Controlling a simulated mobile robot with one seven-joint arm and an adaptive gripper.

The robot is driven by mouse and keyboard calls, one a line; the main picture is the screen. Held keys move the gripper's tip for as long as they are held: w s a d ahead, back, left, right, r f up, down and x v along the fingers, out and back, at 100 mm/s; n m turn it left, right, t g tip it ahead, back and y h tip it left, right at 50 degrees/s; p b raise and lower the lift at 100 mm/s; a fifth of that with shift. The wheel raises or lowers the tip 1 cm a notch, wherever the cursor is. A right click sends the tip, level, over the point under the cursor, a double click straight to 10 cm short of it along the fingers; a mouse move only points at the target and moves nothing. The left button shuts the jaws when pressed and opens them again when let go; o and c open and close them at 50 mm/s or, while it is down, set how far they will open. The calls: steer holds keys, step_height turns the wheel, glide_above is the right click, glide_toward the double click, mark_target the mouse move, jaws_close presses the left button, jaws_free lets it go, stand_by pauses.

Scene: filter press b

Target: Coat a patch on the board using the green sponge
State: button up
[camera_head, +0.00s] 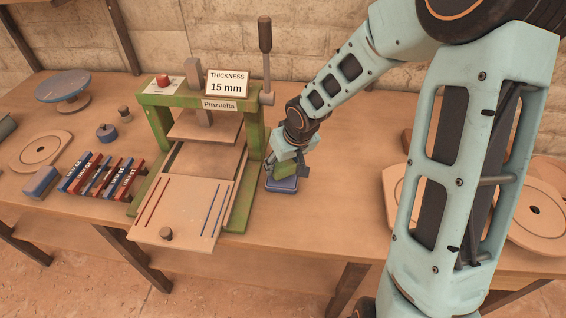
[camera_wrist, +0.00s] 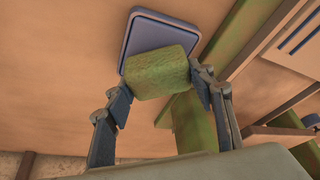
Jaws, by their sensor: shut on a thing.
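My gripper (camera_head: 287,165) is shut on the green sponge (camera_wrist: 158,72), with one finger on each side of it in the wrist view. The sponge also shows in the head view (camera_head: 284,170), low and partly hidden by the gripper. It is over a small blue tray (camera_head: 281,187) on the table, right of the green press. In the wrist view the tray (camera_wrist: 150,35) lies just beyond the sponge; I cannot tell whether they touch. A pale board (camera_head: 185,208) with red lines on the left and blue lines on the right sits at the press front, with a small knob.
The green press (camera_head: 158,125) with its upright lever (camera_head: 265,50) stands left of my gripper. Red and blue marked bars (camera_head: 100,175), a blue block (camera_head: 41,182) and a round blue-topped stand (camera_head: 62,88) are further left. Table right of the tray is clear up to my arm.

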steer(key=shift+f+b, duration=0.45)
steer(key=shift+f, duration=0.1)
stand_by(1.1)
steer(key=shift+r, duration=0.15)
step_height(320, 180, up, 7)
steer(key=p, duration=0.6)
steer(key=shift+p, duration=0.35)
steer(key=s+d+r+m+h+p, duration=0.1)
steer(key=s+d+r+m+p, duration=0.3)
steer(key=d, duration=0.6)
steer(key=shift+s+d+r+m+h+p, duration=0.2)
steer(key=shift+s+r+m+h+p, duration=0.25)
steer(key=shift+s+r, duration=0.55)
